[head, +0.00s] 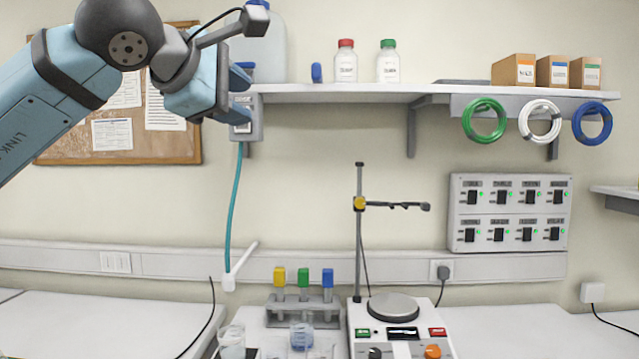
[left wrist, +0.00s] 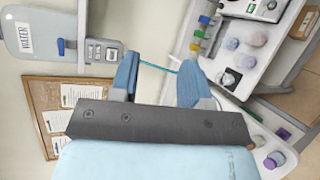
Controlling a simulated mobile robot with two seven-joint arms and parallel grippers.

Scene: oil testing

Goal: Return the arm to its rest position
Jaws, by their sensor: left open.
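My left arm (head: 50,100) comes in from the left in the head view, raised high in front of the wall. Its gripper (head: 241,96) points right, with the two fingers apart and nothing seen between them. In the left wrist view the gripper (left wrist: 158,80) also shows spread fingers with an empty gap. A teal tube (left wrist: 155,66) shows beyond that gap, apparently behind the fingers. My right gripper is in neither view.
The wall shelf (head: 340,93) carries bottles and boxes. A water container (head: 262,45) and its dispenser stand close behind the gripper in the head view. A tube rack (head: 303,310) and a hotplate stirrer (head: 400,335) stand on the bench below.

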